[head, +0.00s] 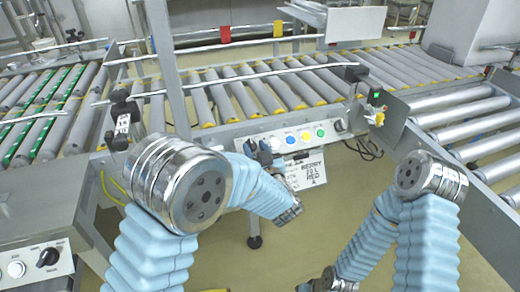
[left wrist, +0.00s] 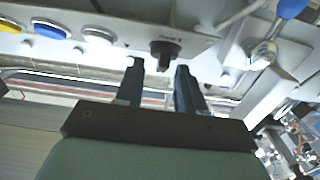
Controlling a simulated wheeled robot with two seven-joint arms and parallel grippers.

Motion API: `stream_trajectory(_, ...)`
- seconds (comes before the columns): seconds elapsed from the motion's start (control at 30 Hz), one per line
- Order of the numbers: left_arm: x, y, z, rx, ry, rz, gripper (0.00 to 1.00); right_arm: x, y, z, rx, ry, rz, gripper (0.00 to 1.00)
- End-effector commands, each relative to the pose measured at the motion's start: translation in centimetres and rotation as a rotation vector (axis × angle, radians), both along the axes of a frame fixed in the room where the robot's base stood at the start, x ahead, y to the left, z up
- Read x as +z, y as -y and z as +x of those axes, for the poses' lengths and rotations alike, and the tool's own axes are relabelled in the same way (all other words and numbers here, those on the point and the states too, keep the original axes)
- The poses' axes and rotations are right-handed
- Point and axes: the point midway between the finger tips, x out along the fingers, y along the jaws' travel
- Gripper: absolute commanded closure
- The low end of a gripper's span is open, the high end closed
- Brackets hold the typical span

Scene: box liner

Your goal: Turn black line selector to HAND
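The black selector (left wrist: 164,52) is a knob on a light grey panel. In the left wrist view it lies between the tips of my left gripper (left wrist: 158,68). That gripper is open, with a gap on either side of the knob; contact cannot be made out. In the head view the left gripper (head: 262,150) is at the left end of the control panel (head: 350,127) and hides the selector. The selector's markings are too small to read. My right arm reaches down to the bottom edge, and its fingers are out of the picture.
Beside the selector sit a white button (left wrist: 98,36), a blue button (left wrist: 49,31) and a yellow button (left wrist: 12,26). A hanging label (head: 312,170) is below the panel. Another black knob (head: 48,257) is on a separate panel at lower left. Roller conveyors (head: 250,95) stand behind.

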Motion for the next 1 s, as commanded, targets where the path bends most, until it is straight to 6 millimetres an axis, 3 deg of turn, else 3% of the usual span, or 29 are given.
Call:
stream_trajectory(0.07,0.01,0.01,-0.02,0.000,0.000,0.000,0.63,-0.01,0.00,0.00,0.000,0.000,0.000,1.00)
stream_trajectory(0.3,0.03,0.09,-0.03,-0.001,0.000,0.001,1.00,0.00,0.00,0.00,0.000,0.000,0.000,1.00)
stream_trajectory(0.67,0.01,0.23,0.00,0.016,0.006,-0.014,1.00,-0.15,0.03,0.02,0.000,0.001,0.000,1.00)
stream_trajectory(1.0,-0.02,0.68,0.19,0.159,0.047,-0.136,1.00,-0.87,0.24,0.11,-0.004,0.002,-0.003,1.00)
